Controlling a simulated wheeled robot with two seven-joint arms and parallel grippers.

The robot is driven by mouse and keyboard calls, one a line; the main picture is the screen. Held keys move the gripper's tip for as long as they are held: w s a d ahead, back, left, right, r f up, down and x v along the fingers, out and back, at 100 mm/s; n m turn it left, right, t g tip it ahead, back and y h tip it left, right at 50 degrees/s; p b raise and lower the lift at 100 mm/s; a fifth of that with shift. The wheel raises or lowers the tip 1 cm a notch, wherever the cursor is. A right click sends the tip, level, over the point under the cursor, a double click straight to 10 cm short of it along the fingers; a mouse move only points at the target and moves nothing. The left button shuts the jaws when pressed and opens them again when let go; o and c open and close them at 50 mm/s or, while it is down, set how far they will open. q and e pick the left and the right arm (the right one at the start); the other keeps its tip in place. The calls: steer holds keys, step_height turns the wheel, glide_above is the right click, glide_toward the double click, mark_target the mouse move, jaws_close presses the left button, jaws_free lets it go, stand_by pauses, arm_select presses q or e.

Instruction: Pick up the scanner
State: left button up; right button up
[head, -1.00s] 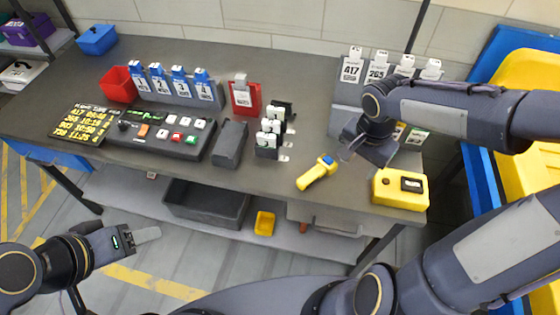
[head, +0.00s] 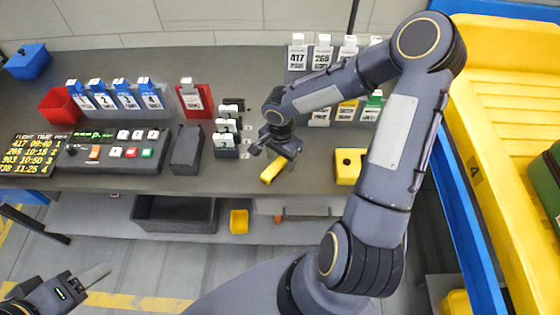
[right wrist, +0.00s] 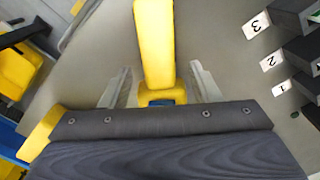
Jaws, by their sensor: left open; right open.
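The yellow scanner (head: 271,173) lies on the grey table, partly hidden in the head view by my right gripper (head: 277,152) above it. In the right wrist view the scanner's yellow handle (right wrist: 154,45) extends up the picture between the two open fingers of my right gripper (right wrist: 161,85). A finger stands to each side, with gaps to the scanner. A dark blue part of the scanner shows near the palm. My left gripper (head: 98,276) is at the lower left, away from the table, open and empty.
A yellow box (head: 347,167) stands right of the scanner. Numbered dark holders (head: 226,140) and a grey bin (head: 186,150) stand to its left. Card racks (head: 320,62) line the back. A yellow tray conveyor (head: 510,100) is at the right.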

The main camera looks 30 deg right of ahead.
steer(key=c, duration=1.2)
steer(key=shift+r, duration=0.1)
